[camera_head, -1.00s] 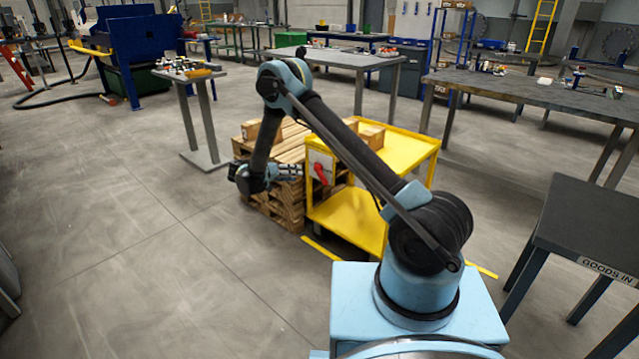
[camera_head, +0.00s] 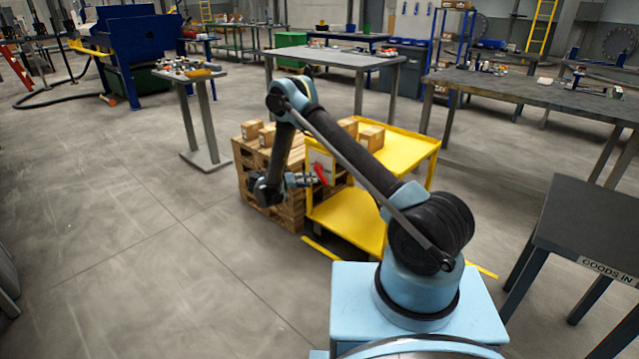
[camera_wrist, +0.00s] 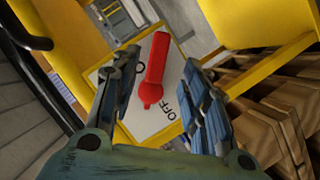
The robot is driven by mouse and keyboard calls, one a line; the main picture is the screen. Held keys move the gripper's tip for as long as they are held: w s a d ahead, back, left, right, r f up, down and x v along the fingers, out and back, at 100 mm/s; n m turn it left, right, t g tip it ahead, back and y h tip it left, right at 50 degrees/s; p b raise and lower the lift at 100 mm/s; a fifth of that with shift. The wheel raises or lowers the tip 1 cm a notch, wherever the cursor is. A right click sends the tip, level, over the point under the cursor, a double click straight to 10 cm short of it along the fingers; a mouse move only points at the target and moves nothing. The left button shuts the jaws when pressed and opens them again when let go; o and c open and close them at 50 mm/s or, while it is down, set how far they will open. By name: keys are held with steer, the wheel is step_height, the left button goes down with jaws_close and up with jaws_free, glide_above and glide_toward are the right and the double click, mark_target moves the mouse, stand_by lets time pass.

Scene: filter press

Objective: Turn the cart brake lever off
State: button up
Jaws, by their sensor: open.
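The yellow cart (camera_head: 340,210) stands ahead of my arm with a white label plate (camera_wrist: 125,106) on its end. The red brake lever (camera_wrist: 156,68) is mounted on that plate and also shows in the head view (camera_head: 320,173). In the wrist view the lever lies between my fingers, its handle pointing up and slightly right. "OFF" is printed right of the lever's pivot; another marking at the left is partly hidden. My gripper (camera_wrist: 160,95) is open, one finger on each side of the lever. I cannot tell whether either finger touches it. In the head view my gripper (camera_head: 308,180) is beside the lever.
A wooden pallet stack (camera_head: 250,186) with cardboard boxes (camera_head: 252,130) stands behind and left of the cart. A small grey table (camera_head: 202,120) stands farther left. A dark "GOODS IN" table (camera_head: 600,225) is at the right.

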mark_target(321, 180)
steer(key=x, duration=0.7)
